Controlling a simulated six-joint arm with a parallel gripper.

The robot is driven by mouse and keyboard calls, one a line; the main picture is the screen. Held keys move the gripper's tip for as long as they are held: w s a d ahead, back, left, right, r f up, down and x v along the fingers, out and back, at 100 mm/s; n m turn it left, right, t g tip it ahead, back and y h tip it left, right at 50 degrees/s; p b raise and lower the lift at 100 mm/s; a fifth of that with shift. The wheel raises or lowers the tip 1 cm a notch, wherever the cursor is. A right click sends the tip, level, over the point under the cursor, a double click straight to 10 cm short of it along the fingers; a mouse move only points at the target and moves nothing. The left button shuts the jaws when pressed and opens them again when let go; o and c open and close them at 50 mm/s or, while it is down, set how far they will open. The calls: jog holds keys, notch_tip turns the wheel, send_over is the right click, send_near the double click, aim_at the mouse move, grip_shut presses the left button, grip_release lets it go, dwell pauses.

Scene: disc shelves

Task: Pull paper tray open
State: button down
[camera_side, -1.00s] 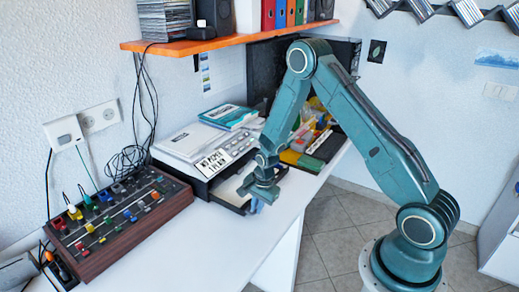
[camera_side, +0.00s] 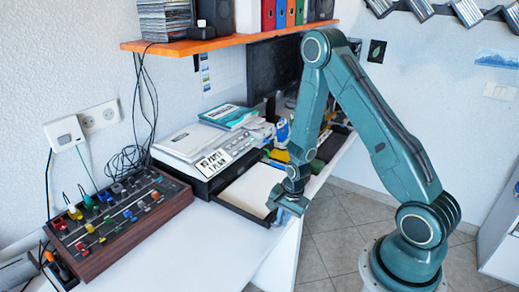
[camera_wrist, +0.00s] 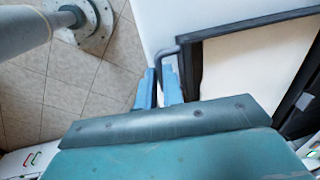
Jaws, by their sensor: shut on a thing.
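The paper tray (camera_side: 253,191) is a dark drawer with white paper in it, and it sticks well out from the black unit (camera_side: 203,181) on the desk. In the wrist view the dark tray rim (camera_wrist: 192,72) frames the pale paper. My gripper (camera_side: 283,208) is at the tray's front edge in the side view. In the wrist view its blue fingers (camera_wrist: 160,86) are shut on the tray's dark handle (camera_wrist: 165,56). The exact grip is partly hidden by the fingers.
Books and papers (camera_side: 192,141) lie on top of the unit. A mixer panel (camera_side: 117,222) with coloured knobs stands on the left of the white desk (camera_side: 195,255). An orange shelf (camera_side: 230,38) hangs above. Tiled floor (camera_side: 325,225) is free beyond the desk edge.

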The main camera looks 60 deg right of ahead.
jog(key=c, duration=1.8)
grip_release()
jog(key=shift+r, duration=0.15)
notch_tip(320, 180, up, 13)
jog(key=s, duration=0.2)
jog(key=shift+s+r, duration=0.15)
jog(key=s+a+r+n+t, duration=0.1)
jog(key=s+a+r+n, duration=0.2)
jog(key=r, duration=0.4)
jog(key=a+r+n+t, duration=0.1)
jog(key=a+r+n, duration=0.2)
jog(key=r+n, duration=0.25)
jog(key=s+a+r+n+t, duration=0.1)
jog(key=s+a+r+n, duration=0.3)
jog(key=s+r+n, duration=0.5)
jog(key=shift+s+a+r+t, duration=0.25)
jog(key=shift+s+r+t, duration=0.1)
jog(key=shift+s, duration=0.5)
